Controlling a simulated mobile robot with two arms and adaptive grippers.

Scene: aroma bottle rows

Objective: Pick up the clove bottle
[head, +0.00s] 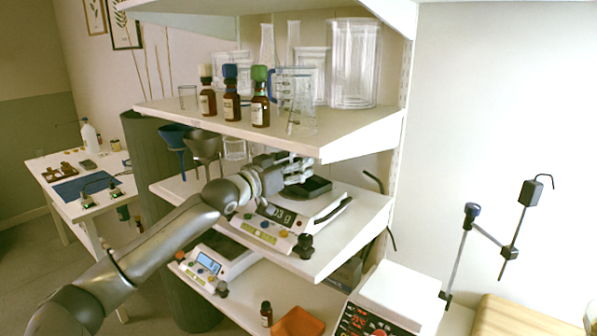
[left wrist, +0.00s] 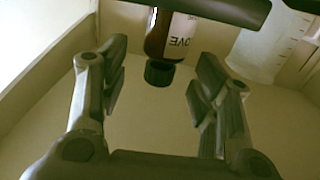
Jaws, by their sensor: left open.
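A brown bottle (left wrist: 160,36) with a black cap shows in the left wrist view, upside down in the picture. The readable end of its pale label is "OVE", which fits clove. It is ahead of my left gripper (left wrist: 160,82), with its cap close to the gap between the fingers. The fingers are open, one to each side, with nothing clamped. In the head view my left gripper (head: 298,172) is over the middle shelf, just below the upper shelf. I cannot make out this bottle near it there. My right gripper is not in view.
Brown bottles with white (head: 207,98), blue (head: 231,100) and green (head: 260,104) caps stand on the upper shelf (head: 330,140), beside glassware. A scale (head: 270,235) is under my left gripper. A small black-capped bottle (head: 266,315) and orange tray (head: 299,324) are lower down.

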